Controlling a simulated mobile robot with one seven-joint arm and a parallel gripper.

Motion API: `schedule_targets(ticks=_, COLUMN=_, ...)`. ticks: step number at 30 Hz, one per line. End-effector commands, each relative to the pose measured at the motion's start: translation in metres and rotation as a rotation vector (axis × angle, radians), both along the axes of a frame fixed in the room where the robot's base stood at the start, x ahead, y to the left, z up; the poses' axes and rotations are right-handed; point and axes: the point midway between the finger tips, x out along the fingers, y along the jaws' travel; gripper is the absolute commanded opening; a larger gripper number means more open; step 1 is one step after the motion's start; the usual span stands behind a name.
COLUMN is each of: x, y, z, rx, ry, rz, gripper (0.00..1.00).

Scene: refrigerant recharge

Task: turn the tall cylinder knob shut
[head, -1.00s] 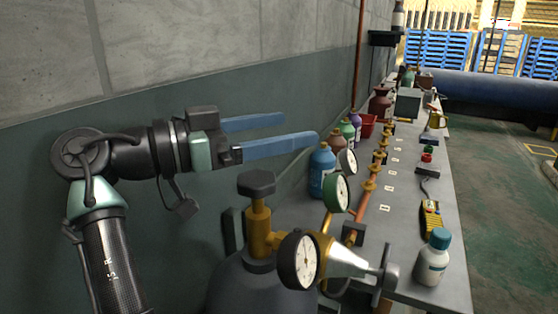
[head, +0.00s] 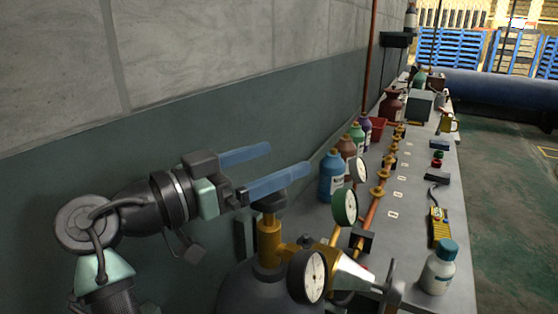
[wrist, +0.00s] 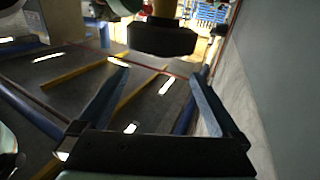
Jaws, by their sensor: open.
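The tall grey cylinder (head: 262,295) stands at the bottom of the head view, with a brass valve stem (head: 269,240) on top. Its dark knob (head: 270,203) caps the stem. The near blue finger of my gripper (head: 288,158) crosses in front of the knob and hides its upper part. My gripper is open, its two fingers wide apart with nothing between them. In the wrist view the knob (wrist: 163,38) shows above the fingertips of my gripper (wrist: 159,72), roughly centred across the gap and outside it. I see no contact.
A round gauge (head: 307,275) and a brass fitting sit beside the valve. The long bench (head: 405,245) to the right bears several bottles, a copper pipe with valves, a yellow meter (head: 438,227) and a white bottle (head: 438,268). The wall (head: 150,150) is close behind my arm.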

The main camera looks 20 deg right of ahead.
Motion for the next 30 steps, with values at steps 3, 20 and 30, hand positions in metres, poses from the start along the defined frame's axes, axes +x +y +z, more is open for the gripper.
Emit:
schedule_targets(ticks=3, x=-0.008, y=0.017, z=-0.017, rx=-0.005, ry=0.01, rz=0.126, gripper=0.99)
schedule_targets(ticks=20, x=-0.071, y=0.075, z=-0.05, rx=0.035, ry=-0.01, rz=0.526, gripper=0.99)
schedule_targets(ticks=30, x=-0.054, y=0.054, z=-0.048, rx=0.037, ry=-0.011, rz=0.535, gripper=0.99)
